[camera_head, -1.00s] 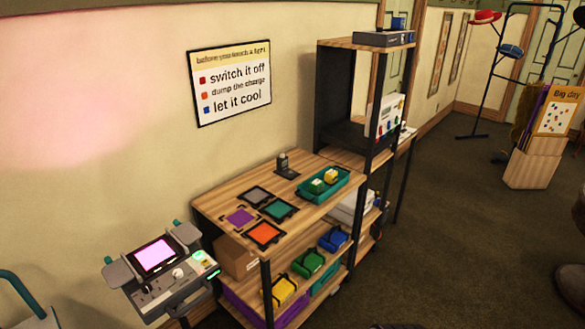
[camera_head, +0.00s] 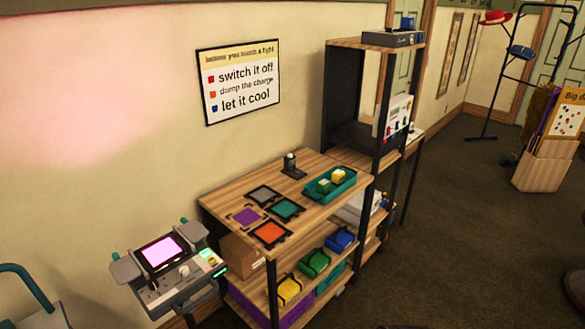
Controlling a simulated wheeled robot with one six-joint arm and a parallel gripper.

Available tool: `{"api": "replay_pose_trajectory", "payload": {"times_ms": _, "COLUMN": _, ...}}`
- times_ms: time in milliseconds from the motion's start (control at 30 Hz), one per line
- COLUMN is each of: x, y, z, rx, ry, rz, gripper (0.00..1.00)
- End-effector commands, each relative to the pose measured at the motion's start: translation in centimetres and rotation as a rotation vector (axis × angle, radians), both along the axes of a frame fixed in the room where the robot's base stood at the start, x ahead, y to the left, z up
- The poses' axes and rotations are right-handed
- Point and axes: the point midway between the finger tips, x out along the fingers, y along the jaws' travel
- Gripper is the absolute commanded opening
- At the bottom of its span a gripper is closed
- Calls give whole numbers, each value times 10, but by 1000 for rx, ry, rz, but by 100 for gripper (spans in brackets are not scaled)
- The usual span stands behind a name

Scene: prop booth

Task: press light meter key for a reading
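A small dark upright device (camera_head: 290,161) stands on a dark pad at the back of the wooden bench top; it may be the light meter, but its key is too small to make out. A grey console (camera_head: 178,282) with a lit pink screen (camera_head: 161,253), a pale knob and a green-lit part stands left of the bench; I cannot tell whether it is the meter. My gripper is not in view.
The wooden bench (camera_head: 330,216) also holds coloured square pads and a teal tray (camera_head: 322,194) with small blocks. Coloured cases sit on the shelf below. A tall dark shelf (camera_head: 346,95) stands behind.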

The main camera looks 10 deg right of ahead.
Motion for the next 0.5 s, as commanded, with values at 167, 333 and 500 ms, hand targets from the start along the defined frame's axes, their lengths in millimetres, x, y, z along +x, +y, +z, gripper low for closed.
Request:
{"api": "replay_pose_trajectory", "payload": {"times_ms": 167, "x": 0, "y": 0, "z": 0, "rx": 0, "ry": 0, "rz": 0, "gripper": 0}}
{"api": "replay_pose_trajectory", "payload": {"times_ms": 333, "x": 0, "y": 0, "z": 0, "rx": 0, "ry": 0, "rz": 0, "gripper": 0}}
{"api": "replay_pose_trajectory", "payload": {"times_ms": 500, "x": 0, "y": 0, "z": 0, "rx": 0, "ry": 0, "rz": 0, "gripper": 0}}
